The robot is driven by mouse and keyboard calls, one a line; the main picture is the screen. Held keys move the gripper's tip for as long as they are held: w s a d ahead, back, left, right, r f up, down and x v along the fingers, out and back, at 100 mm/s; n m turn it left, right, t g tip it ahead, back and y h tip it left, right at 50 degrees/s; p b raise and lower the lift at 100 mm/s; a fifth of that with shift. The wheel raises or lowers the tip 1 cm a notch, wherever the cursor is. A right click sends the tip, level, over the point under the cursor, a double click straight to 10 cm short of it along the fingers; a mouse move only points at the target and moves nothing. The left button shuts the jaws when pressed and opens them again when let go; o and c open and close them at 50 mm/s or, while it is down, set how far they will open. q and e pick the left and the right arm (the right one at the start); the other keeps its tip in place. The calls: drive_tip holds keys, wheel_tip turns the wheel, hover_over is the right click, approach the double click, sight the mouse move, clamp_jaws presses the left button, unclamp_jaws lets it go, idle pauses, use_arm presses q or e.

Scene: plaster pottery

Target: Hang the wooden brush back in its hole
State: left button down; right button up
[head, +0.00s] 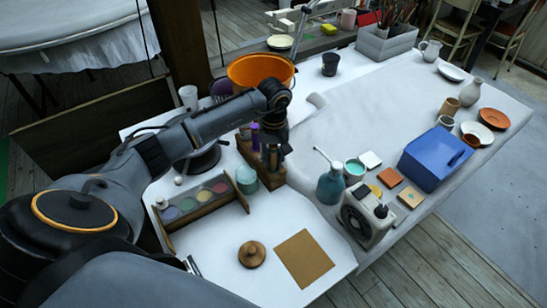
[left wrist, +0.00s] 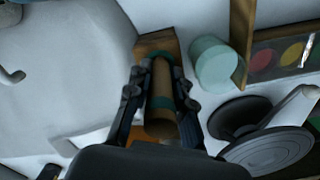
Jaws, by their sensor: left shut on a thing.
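The wooden brush (left wrist: 160,88) is a tan cylinder with a teal band, seen end-on in the left wrist view. My left gripper (left wrist: 161,95) is shut on it, one finger on each side. In the head view the left gripper (head: 273,152) points down over a brown wooden holder block (head: 273,178). The block also shows beyond the brush in the left wrist view (left wrist: 157,43). The brush's far end lies over the block; the hole is hidden, so I cannot tell whether the brush is in it. My right gripper is not in view.
A teal cup (head: 246,180) and a paint tray (head: 202,199) stand left of the block. Purple bottles are close behind the gripper. An orange bowl (head: 258,68) is further back. A blue pump bottle (head: 331,186) stands right.

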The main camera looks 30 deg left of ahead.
use_arm(q)
drive_tip(key=shift+f+b, duration=0.3)
drive_tip(key=shift+f, duration=0.1)
drive_tip(key=c, duration=1.1)
unclamp_jaws()
drive_tip(key=shift+r, duration=0.1)
wheel_tip(320, 180, up, 12)
drive_tip(key=shift+f, duration=0.1)
